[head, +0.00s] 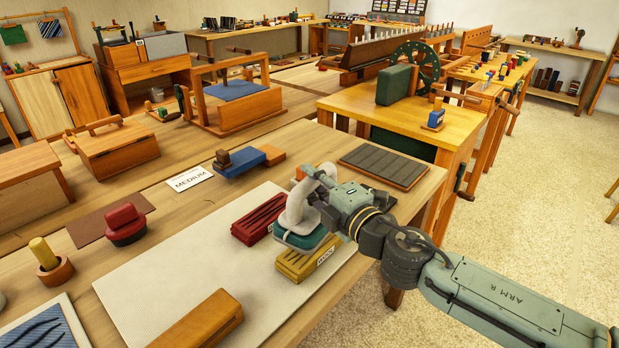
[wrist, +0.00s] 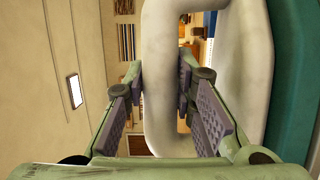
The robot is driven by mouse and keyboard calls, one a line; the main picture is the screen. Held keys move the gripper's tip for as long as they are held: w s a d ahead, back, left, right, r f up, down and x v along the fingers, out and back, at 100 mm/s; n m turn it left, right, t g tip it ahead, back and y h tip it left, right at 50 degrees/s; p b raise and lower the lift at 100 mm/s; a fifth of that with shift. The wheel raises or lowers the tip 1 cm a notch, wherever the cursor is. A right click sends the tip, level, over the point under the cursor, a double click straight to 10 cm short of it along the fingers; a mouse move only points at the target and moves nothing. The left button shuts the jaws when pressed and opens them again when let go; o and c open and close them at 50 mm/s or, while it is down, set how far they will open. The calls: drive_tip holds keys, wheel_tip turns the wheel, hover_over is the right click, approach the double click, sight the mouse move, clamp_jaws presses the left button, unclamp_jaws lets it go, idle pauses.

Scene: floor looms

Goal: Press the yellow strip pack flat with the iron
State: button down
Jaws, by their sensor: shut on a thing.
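The iron (head: 300,236) has a teal-green body and a thick pale handle. My gripper (head: 320,192) is shut on that handle; in the wrist view the pale handle (wrist: 160,70) runs between the two finger pads, with the teal body (wrist: 298,90) at the right. The yellow strip pack (head: 318,262) lies on the pale ribbed mat (head: 150,268), near its right edge. The iron is over the pack's far upper part and hides some of it. I cannot tell whether the iron's sole touches the pack.
Behind are a "MEDIUM" card (head: 189,179), a blue block (head: 240,162) and a dark slatted board (head: 384,165). The mat's middle is clear.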

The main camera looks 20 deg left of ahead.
sight(313, 207)
drive_tip(key=shift+f+b, duration=1.8)
drive_tip(key=shift+f, duration=0.9)
drive_tip(key=shift+f+b, duration=0.45)
drive_tip(key=shift+f, duration=0.05)
idle(1.8)
drive_tip(key=shift+r, duration=0.1)
idle(0.3)
drive_tip(key=shift+r+p, duration=2.5)
drive_tip(key=shift+r, duration=1)
drive_tip(key=shift+d+f, duration=0.1)
